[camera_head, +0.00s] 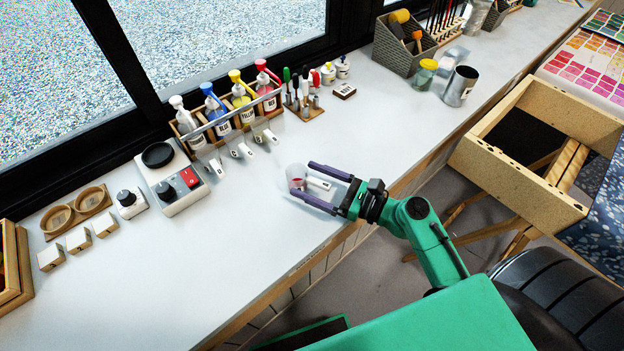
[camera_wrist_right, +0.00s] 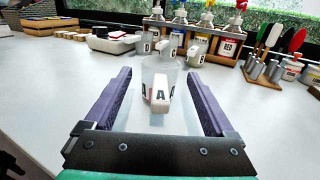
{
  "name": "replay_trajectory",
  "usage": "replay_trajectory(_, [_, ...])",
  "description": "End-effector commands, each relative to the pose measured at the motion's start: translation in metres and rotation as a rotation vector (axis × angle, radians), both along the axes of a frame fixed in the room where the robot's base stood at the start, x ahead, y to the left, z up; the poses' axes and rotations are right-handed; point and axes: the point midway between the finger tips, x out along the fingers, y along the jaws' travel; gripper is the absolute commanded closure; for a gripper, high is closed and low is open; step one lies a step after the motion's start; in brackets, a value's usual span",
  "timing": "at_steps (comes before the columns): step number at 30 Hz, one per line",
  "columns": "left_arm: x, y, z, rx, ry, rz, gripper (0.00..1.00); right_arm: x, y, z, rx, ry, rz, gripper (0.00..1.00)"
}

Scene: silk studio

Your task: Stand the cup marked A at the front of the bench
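The cup marked A (camera_wrist_right: 161,72) is a small clear cup with a white handle bearing a black A, upright on the white bench (camera_head: 180,270). In the head view the cup (camera_head: 294,172) stands near the front edge, with some red at its bottom and its handle toward my right gripper. My right gripper (camera_head: 311,182) is open, low over the bench, with a purple finger on each side of the handle and the cup at the fingertips. In the right wrist view a gap shows between the cup and each finger (camera_wrist_right: 159,75). My left gripper is not in view.
Several similar handled cups (camera_head: 238,148) stand behind, before a rack of colour bottles (camera_head: 230,103). A scale with a black pan (camera_head: 172,180) and white blocks (camera_head: 79,239) are at left. A metal beaker (camera_head: 459,87) stands at the right. The bench around cup A is clear.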

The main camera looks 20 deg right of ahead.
Motion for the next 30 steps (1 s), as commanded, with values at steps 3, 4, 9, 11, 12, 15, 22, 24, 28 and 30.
replay_trajectory(3, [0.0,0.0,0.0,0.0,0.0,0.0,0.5,0.0,0.0,0.0,0.0,0.0,0.0,0.11])
replay_trajectory(4, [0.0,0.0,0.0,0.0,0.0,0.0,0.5,0.0,0.0,0.0,0.0,0.0,0.0,0.11])
replay_trajectory(9, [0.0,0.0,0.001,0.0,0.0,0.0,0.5,0.0,0.0,0.002,0.0,0.0,0.0,0.11])
replay_trajectory(11, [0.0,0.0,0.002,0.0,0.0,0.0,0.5,-0.001,-0.001,0.004,0.0,0.001,0.0,0.11])
replay_trajectory(12, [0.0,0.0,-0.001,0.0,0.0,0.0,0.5,-0.004,-0.004,0.001,-0.001,0.002,-0.002,0.11])
replay_trajectory(15, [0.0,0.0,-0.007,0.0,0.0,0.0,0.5,-0.015,-0.015,-0.001,-0.002,0.004,-0.002,0.11])
replay_trajectory(22, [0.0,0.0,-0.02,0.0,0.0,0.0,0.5,-0.055,-0.054,-0.001,-0.001,0.004,-0.004,0.11])
replay_trajectory(24, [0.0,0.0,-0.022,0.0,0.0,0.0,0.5,-0.067,-0.065,0.0,-0.001,0.003,-0.003,0.11])
replay_trajectory(28, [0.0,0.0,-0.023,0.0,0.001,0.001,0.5,-0.082,-0.08,0.001,-0.001,0.002,-0.002,0.11])
replay_trajectory(30, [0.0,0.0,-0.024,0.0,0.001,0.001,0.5,-0.085,-0.083,0.003,0.0,0.0,0.0,0.11])
